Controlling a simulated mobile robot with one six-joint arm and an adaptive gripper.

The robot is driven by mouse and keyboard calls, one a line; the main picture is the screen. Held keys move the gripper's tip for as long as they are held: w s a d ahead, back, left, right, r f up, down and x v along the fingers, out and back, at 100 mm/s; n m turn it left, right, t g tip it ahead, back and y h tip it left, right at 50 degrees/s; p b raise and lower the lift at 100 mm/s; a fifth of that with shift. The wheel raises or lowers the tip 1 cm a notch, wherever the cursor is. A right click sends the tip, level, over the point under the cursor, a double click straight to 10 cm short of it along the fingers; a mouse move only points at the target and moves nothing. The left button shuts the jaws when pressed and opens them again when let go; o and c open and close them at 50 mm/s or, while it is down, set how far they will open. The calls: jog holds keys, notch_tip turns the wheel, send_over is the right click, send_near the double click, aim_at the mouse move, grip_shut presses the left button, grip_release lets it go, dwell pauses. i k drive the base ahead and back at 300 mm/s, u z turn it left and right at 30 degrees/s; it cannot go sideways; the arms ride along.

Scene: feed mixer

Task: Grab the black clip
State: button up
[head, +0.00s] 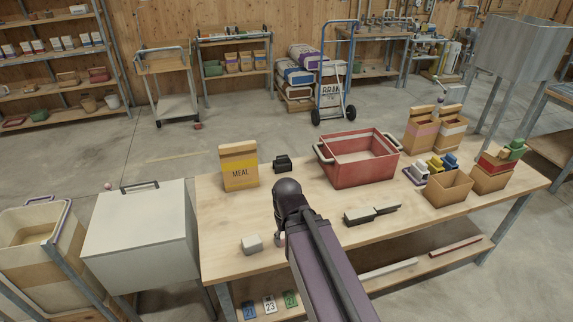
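A small black object (282,163), which looks like the black clip, sits on the wooden table (232,215) between the meal bag and the red crate. Its fine shape is too small to tell. A second dark object (371,213), long with a blocky end, lies on the table right of my arm. My arm rises from the bottom of the head view over the table's front, its dark rounded joint just below the small black object in the picture. My gripper does not show.
A meal bag (239,167) stands left of the small black object and a red crate (358,177) right of it. A pale block (251,244) lies near the front edge. Cardboard boxes (447,189) crowd the right end.

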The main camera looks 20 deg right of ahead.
aim_at(283, 164)
jog(key=u, duration=0.1)
jog(key=i, duration=0.95)
jog(key=z, duration=0.05)
